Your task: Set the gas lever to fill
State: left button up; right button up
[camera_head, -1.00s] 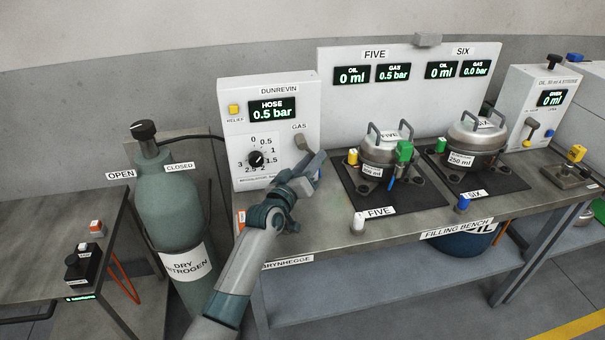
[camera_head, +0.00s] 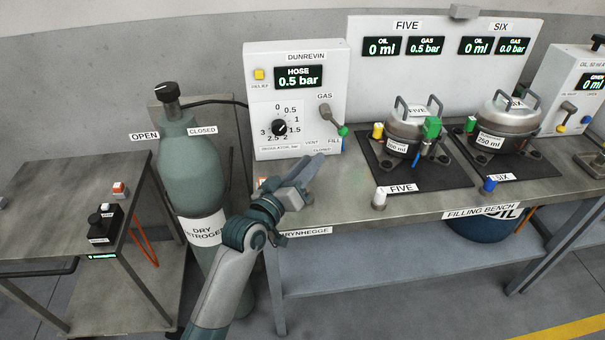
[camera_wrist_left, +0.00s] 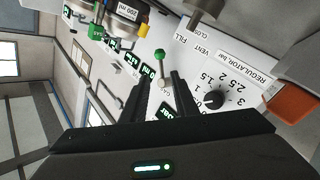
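The gas lever (camera_head: 334,119) is on the front of the white DUNREVIN panel (camera_head: 255,100), below the GAS label. Its green knob (camera_head: 343,131) is tilted down to the right, just above the FILL label (camera_head: 334,141). The green knob (camera_wrist_left: 160,53) also shows in the left wrist view, beyond and between the fingertips. My left gripper (camera_head: 309,168) is below and in front of the lever, apart from it. Its two fingers are spread with nothing between them, and they also show in the left wrist view (camera_wrist_left: 166,78). My right gripper is not seen.
The hose display (camera_head: 298,77) reads 0.5 bar. The regulator dial (camera_head: 279,127) is left of the lever. Compressors FIVE (camera_head: 404,132) and SIX (camera_head: 508,118) stand on dark mats to the right. A green nitrogen cylinder (camera_head: 190,175) stands left of the bench (camera_head: 350,205).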

pick_arm(q)
jog(key=shift+v, duration=1.1)
jog(key=shift+s+a, duration=0.1)
jog(key=shift+s, duration=0.2)
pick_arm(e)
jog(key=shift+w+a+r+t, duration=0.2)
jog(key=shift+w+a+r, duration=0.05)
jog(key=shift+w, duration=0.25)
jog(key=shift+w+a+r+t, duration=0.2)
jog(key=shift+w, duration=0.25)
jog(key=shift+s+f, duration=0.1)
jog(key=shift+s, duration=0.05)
pick_arm(q)
jog(key=shift+f, duration=0.1)
